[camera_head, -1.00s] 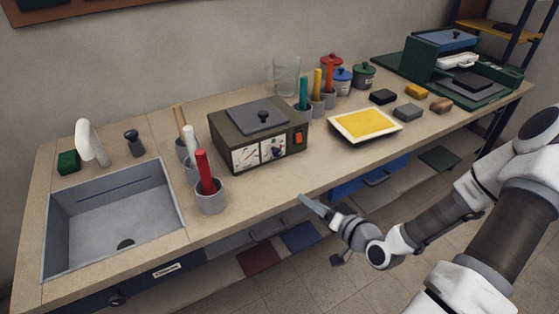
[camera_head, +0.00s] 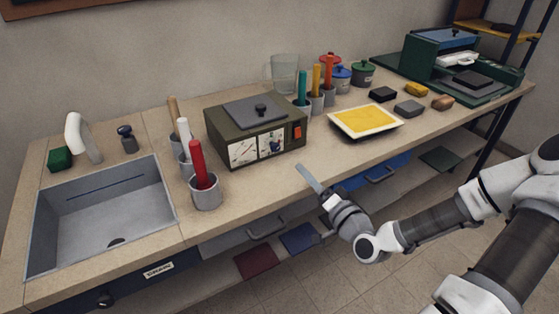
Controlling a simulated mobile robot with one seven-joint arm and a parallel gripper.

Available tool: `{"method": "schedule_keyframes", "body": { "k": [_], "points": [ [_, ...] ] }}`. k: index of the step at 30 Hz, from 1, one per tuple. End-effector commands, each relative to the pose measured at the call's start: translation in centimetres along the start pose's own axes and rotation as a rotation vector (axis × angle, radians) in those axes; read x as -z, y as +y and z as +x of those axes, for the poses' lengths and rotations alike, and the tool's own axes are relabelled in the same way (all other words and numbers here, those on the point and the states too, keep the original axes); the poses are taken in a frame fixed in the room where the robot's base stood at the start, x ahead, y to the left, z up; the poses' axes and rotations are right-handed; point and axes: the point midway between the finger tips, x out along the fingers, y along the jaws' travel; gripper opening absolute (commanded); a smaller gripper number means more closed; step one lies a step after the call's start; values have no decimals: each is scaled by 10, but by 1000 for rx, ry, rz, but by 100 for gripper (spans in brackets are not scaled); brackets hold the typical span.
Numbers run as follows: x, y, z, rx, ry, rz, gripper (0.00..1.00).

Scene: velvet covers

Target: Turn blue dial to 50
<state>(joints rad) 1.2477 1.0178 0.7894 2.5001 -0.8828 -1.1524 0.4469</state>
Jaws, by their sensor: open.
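An olive-green box (camera_head: 228,125) with a grey lidded top stands on the counter. Its front has two white dial scales, a left one (camera_head: 242,152) and a right one (camera_head: 271,144). A small dark bluish knob with some red by it shows on the right scale; its setting is too small to read. My gripper (camera_head: 309,178) is open and empty at the counter's front edge, right of and below the box, apart from the dials. One long grey finger shows clearly; the other is mostly hidden.
An orange switch (camera_head: 297,131) is at the box's right end. Cups with a red handle (camera_head: 199,163) and other handles stand close to its left. A white tray with a yellow sheet (camera_head: 366,121) lies to the right. The counter before the box is bare.

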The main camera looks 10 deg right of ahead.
Motion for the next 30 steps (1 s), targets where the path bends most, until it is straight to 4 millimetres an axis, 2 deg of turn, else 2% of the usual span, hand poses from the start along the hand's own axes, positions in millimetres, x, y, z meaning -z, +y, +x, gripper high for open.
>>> {"method": "schedule_keyframes", "body": {
  "k": [1, 11, 23, 30],
  "points": [
    [-2, 5, 1, 1, 1, -4, 67],
    [-2, 4, 9, 1, 1, -5, 67],
    [-15, 3, 15, -6, -15, -5, 67],
    [-14, 0, 70, -2, -16, -3, 67]
  ]
}}
